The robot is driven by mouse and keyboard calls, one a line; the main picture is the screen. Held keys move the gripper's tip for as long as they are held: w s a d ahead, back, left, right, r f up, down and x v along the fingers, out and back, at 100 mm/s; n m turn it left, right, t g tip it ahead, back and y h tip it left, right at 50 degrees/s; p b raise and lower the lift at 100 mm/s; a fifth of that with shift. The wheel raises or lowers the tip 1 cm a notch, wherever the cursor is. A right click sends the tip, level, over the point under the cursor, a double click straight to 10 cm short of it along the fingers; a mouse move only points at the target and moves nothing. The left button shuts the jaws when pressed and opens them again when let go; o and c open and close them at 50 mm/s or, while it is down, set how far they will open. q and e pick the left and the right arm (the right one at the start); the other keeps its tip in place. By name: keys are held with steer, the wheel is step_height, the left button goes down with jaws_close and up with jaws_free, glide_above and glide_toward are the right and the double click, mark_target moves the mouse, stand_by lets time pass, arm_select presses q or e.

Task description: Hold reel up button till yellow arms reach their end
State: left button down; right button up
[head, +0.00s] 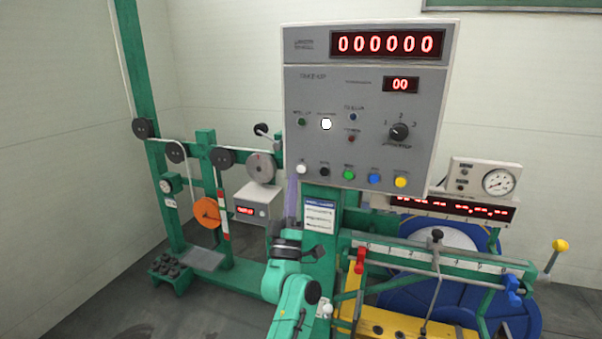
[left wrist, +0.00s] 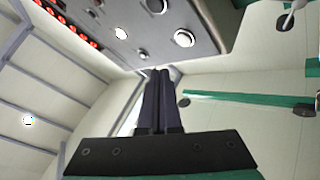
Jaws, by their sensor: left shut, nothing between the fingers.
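A grey control panel (head: 330,100) carries a bottom row of white (head: 302,169), black (head: 324,172), green (head: 349,174), blue (head: 374,178) and yellow (head: 400,181) buttons. Their labels are too small to read, so I cannot tell which is reel up. My left gripper (head: 292,184) is shut and empty, pointing up just below and left of the white button. In the left wrist view its fingertips (left wrist: 160,72) are together near the panel's lower edge; contact with a button cannot be told. Yellow arm parts (head: 395,325) show low by a blue reel (head: 515,300). My right gripper is out of view.
A green rail with a scale (head: 450,262) and a red-handled lever (head: 360,258) stand right of my left arm. A yellow-knobbed lever (head: 560,246) is at the far right. A green frame with pulleys (head: 262,168) and a white box (head: 250,205) stand to the left.

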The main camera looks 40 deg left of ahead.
mark_target(301, 169)
arm_select(q)
steer(key=shift+w+a+b, duration=0.2)
steer(key=shift+w+a, duration=0.1)
steer(key=shift+w, duration=0.55)
steer(key=shift+w+a+b, duration=0.15)
steer(key=shift+w+a, duration=0.15)
steer(key=shift+w, duration=0.5)
stand_by(0.7)
steer(key=shift+w+a, duration=0.15)
steer(key=shift+w, duration=0.3)
